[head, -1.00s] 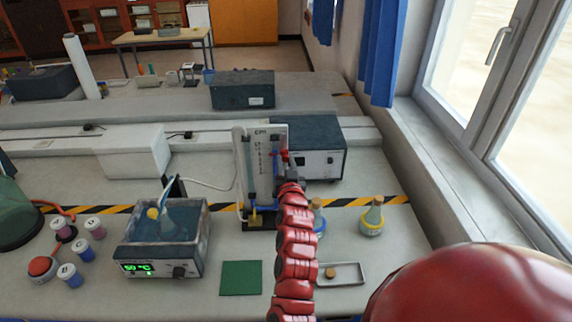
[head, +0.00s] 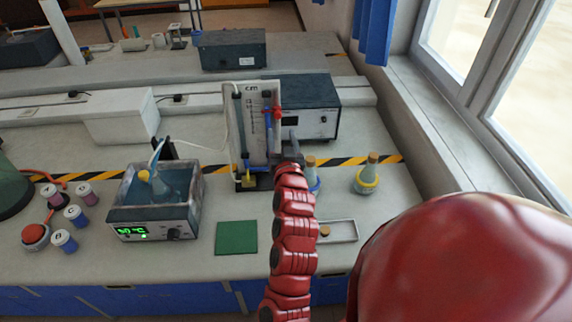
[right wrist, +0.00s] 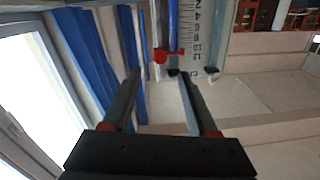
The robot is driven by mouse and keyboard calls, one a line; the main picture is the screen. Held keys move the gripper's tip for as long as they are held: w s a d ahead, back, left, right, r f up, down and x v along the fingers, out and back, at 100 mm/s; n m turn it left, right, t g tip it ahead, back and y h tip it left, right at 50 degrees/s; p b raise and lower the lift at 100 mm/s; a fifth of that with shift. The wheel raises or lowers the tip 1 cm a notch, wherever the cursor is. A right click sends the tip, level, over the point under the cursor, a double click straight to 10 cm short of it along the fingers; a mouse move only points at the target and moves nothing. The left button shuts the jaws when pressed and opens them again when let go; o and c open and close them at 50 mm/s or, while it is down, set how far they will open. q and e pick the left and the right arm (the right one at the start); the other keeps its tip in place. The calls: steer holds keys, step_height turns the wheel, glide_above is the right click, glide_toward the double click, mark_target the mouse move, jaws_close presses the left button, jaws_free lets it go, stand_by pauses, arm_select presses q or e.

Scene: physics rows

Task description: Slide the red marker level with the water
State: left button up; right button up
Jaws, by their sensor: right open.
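The white board (head: 254,104) marked "cm" stands upright on the bench with a scale and tubes on it. The red marker (head: 277,112) sits at the board's right side, beside a blue-filled tube (head: 268,130). The exact water level is too small to read. My right gripper (head: 293,137) is just right of the board, below the marker in the picture. In the right wrist view its open fingers (right wrist: 158,76) point towards the red marker (right wrist: 168,55), which lies just beyond the fingertips, with nothing between them. My left gripper is out of view.
A dark box (head: 308,110) stands behind the board. Two stoppered flasks (head: 367,175) stand to the right, one close beside my right arm. A water bath (head: 155,205) is to the left, and a green mat (head: 236,238) and small tray (head: 343,231) lie in front.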

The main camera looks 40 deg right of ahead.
steer(key=p+v, duration=0.5)
steer(key=v, duration=0.4)
steer(key=shift+s, duration=0.15)
